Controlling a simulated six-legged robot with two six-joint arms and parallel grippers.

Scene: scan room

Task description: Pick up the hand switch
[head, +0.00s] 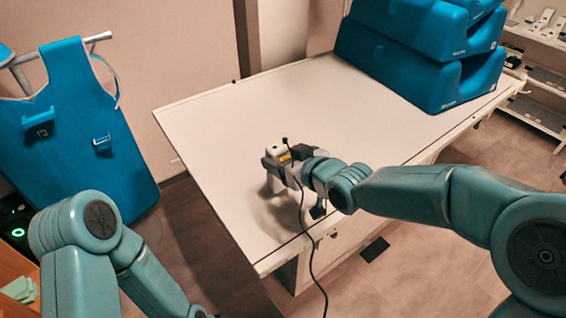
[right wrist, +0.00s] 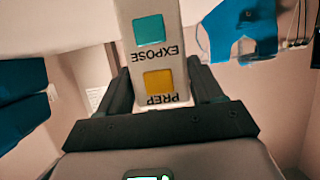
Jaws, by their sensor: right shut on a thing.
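The hand switch (head: 272,147) is a pale block, held over the left part of the white table in the head view. In the right wrist view the hand switch (right wrist: 151,50) shows a teal EXPOSE button and a yellow PREP button, with the lettering upside down. My right gripper (head: 280,161) is shut on it; in the right wrist view its dark fingers (right wrist: 163,88) stand on both sides of the block. A dark cable (head: 304,222) hangs past the table's front edge. My left arm is at the lower left, its gripper out of view.
The white table (head: 220,130) is mostly bare. Blue padded blocks (head: 420,60) are stacked at its back right. A blue apron (head: 75,130) hangs on a rail at the left. White shelves (head: 540,75) stand at the far right.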

